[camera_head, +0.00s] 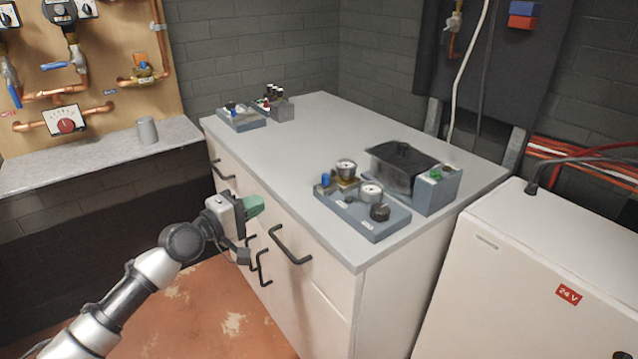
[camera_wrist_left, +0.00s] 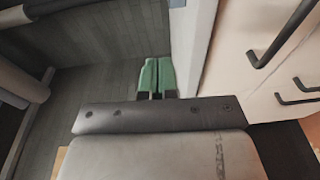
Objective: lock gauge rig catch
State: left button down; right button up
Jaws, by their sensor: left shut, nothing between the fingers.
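The gauge rig (camera_head: 365,212) is a blue-grey base with two round gauges, a blue knob and a black knob. It sits near the front right edge of the grey worktop. Its catch is too small to make out. My left gripper (camera_head: 256,204), with green fingertips, is beside the front of the cabinet, left of the rig and apart from it. In the left wrist view the two green fingers (camera_wrist_left: 157,75) are together with nothing between them, next to the white cabinet side. My right gripper is not in view.
The cabinet (camera_head: 325,300) has several black bar handles on its front. Behind the rig stands a blue-grey unit with a dark box (camera_head: 403,167). Small blocks with knobs (camera_head: 240,118) are at the back left. The worktop's middle is clear. A white 24 V cabinet (camera_head: 530,280) stands right.

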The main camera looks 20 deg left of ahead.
pick_arm(q)
jog(key=shift+s+d+r+h, duration=0.1)
jog(key=shift+d+r+h, duration=0.05)
jog(key=shift+r, duration=0.25)
jog(key=shift+d+r+h, duration=0.1)
jog(key=shift+r+h, duration=0.05)
jog(key=shift+r, duration=0.25)
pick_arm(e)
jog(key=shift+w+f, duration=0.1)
pick_arm(q)
jog(key=x, duration=0.9)
jog(key=shift+w+d, duration=0.15)
jog(key=shift+w, duration=0.15)
jog(key=shift+w+d+r+p, duration=0.15)
jog(key=shift+w+d+p, duration=0.25)
jog(key=shift+d, duration=0.1)
jog(key=shift+w+d+p, duration=0.25)
jog(key=shift+d+p, duration=0.2)
jog(key=shift+d, duration=0.6)
jog(key=shift+w+d, duration=0.1)
jog(key=shift+d, duration=0.4)
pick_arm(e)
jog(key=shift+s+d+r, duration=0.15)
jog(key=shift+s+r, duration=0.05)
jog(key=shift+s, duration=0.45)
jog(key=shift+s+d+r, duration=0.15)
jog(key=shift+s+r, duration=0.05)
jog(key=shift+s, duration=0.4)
